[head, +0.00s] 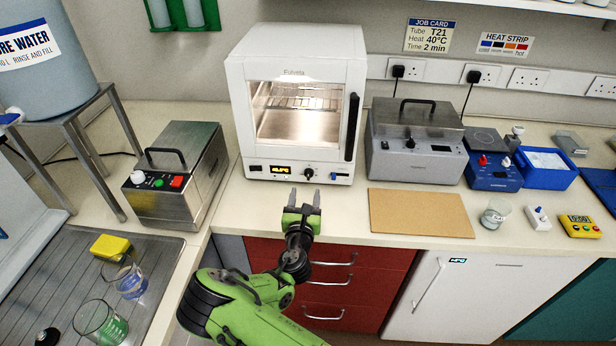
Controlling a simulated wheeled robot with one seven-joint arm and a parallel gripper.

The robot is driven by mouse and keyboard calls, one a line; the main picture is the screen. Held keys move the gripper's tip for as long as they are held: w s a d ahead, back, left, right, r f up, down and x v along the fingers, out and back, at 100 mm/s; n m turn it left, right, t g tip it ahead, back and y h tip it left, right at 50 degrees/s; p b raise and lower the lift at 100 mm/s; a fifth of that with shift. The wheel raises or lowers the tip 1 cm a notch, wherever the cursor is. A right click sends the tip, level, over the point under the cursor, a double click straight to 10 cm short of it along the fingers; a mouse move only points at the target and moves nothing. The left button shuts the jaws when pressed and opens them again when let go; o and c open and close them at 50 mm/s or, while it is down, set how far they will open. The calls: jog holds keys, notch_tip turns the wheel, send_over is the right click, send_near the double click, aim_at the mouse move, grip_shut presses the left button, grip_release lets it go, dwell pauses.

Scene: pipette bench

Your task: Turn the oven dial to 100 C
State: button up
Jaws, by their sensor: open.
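The white oven (298,48) stands at the back of the bench with its windowed door shut and its inside lit. Its dial (308,173) is a small dark knob on the lower front panel, right of a yellow-lit display (281,170). The dial's setting and the display's digits are too small to read. My gripper (304,192) is open and empty, its two fingers pointing towards the oven just below the front panel. It appears apart from the dial, and the dial shows just above the right finger.
A steel box with a black handle (180,165) stands left of the oven. A grey lidded bath (413,145) stands close on its right, with a brown board (420,213) in front. A blue stirrer (492,172) and glass beaker (495,214) are further right. The bench strip before the oven is clear.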

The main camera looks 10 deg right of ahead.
aim_at(308, 175)
jog(key=x, duration=0.8)
grip_shut()
